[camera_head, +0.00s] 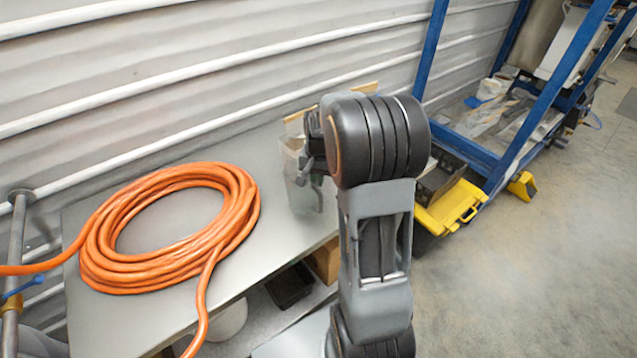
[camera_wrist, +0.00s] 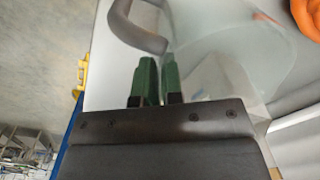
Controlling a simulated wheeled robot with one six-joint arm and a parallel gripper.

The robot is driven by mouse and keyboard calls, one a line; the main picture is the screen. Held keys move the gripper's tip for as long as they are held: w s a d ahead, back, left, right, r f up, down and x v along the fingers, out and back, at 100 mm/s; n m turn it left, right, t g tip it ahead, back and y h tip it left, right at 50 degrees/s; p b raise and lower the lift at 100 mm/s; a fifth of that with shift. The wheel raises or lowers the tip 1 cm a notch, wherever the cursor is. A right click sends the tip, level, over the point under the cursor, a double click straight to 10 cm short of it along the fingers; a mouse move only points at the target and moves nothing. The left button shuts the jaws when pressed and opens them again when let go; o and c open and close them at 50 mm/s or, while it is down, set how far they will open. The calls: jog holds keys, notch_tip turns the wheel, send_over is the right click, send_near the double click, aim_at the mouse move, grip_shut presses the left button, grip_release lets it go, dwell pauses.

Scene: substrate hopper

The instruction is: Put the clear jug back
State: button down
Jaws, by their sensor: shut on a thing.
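The clear jug (camera_head: 301,185) is at the right end of the grey table, partly hidden behind my arm in the head view. In the wrist view the jug (camera_wrist: 235,60) fills the upper part as a see-through body, with its dark curved handle (camera_wrist: 137,28) at upper left. My gripper (camera_wrist: 160,70) shows its green fingers close together near the handle, shut on the jug. In the head view my gripper (camera_head: 314,165) is partly hidden by my wrist. I cannot tell whether the jug's base touches the table.
A coiled orange hose (camera_head: 170,228) covers the left of the grey table (camera_head: 265,160). Corrugated wall (camera_head: 200,70) stands behind. A yellow case (camera_head: 452,207) and a blue frame (camera_head: 483,160) stand at right. Black and brown boxes (camera_head: 290,285) sit below the tabletop.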

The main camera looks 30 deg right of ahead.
jog(key=shift+f, duration=1.4)
jog(key=shift+f, duration=0.15)
jog(key=c, duration=1.3)
grip_release()
